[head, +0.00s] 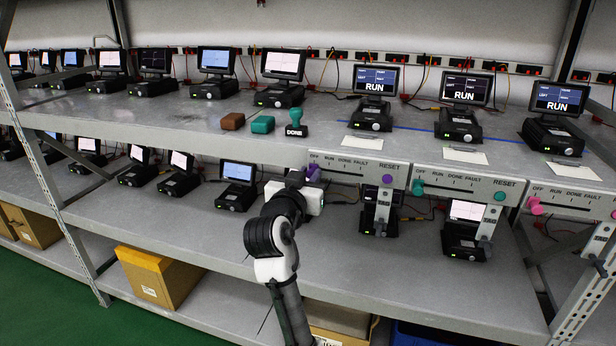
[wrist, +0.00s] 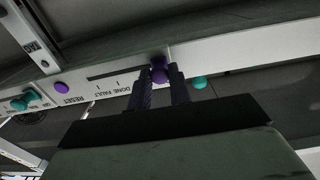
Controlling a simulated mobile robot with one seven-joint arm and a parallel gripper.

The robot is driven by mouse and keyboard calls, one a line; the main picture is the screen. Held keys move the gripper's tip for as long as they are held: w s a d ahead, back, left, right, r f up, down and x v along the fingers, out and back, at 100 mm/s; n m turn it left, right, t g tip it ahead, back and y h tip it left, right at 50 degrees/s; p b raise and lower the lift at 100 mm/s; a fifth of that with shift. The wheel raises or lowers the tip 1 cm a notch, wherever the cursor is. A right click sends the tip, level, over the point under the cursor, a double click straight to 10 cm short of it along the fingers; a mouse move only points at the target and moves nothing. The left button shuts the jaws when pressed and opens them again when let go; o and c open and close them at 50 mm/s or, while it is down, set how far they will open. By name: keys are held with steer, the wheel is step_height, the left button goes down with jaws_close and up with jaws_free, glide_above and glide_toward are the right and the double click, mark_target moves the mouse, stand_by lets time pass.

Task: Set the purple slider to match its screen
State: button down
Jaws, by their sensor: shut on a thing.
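The purple slider knob (head: 313,172) is at the left, OFF end of the leftmost label panel (head: 350,166), on the shelf edge. The panel reads OFF, RUN, DONE, FAULT and RESET. The screen (head: 375,80) above it reads RUN. In the wrist view the knob (wrist: 158,70) sits between my gripper's (wrist: 159,75) two dark fingers, which are shut on it. The picture there is upside down, and the OFF and RUN labels are hidden. In the head view my gripper (head: 308,188) is partly hidden by my own wrist.
A purple reset button (head: 388,179) is at the panel's right. To the right are panels with a teal slider (head: 417,188) and a pink slider (head: 535,206). A bracket (head: 382,212) hangs below the purple panel.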

mark_target(329, 170)
steer(key=shift+s+d, duration=0.3)
steer(key=shift+d, duration=0.55)
steer(key=shift+s+d, duration=0.25)
steer(key=shift+d, duration=0.6)
steer(key=c, duration=1.3)
jaws_free()
steer(key=b+v, duration=0.5)
steer(key=v, duration=0.9)
